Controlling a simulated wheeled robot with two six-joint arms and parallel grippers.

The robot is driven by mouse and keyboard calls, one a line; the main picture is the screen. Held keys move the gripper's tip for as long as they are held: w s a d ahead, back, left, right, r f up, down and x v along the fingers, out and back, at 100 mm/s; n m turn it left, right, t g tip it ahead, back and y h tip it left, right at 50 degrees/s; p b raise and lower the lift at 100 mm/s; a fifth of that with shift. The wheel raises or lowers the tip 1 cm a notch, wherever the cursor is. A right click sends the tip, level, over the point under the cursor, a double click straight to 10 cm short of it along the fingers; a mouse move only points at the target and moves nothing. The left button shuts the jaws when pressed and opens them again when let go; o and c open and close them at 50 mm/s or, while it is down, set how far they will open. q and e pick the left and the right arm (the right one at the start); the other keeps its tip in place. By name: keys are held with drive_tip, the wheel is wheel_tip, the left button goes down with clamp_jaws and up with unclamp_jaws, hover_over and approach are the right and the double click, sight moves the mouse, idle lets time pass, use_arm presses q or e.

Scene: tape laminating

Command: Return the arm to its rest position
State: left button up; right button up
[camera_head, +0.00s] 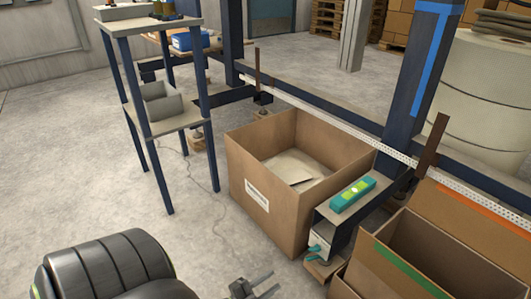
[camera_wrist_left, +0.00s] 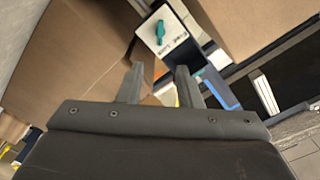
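My left gripper (camera_head: 262,284) is at the bottom middle of the head view, in front of the large cardboard box (camera_head: 258,215) and apart from it. Its two fingers also show in the left wrist view (camera_wrist_left: 160,80), spread apart with nothing held between them. My black left arm fills the bottom left of the head view. My right gripper is in neither view.
A teal device (camera_head: 353,194) lies on a dark bracket between the large box and a second cardboard box (camera_head: 440,250) at the right. A blue-legged stand (camera_head: 160,125) is at the upper left. Bare floor (camera_head: 60,170) lies at the left.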

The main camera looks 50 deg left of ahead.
use_arm(q)
drive_tip(key=shift+s, duration=0.5)
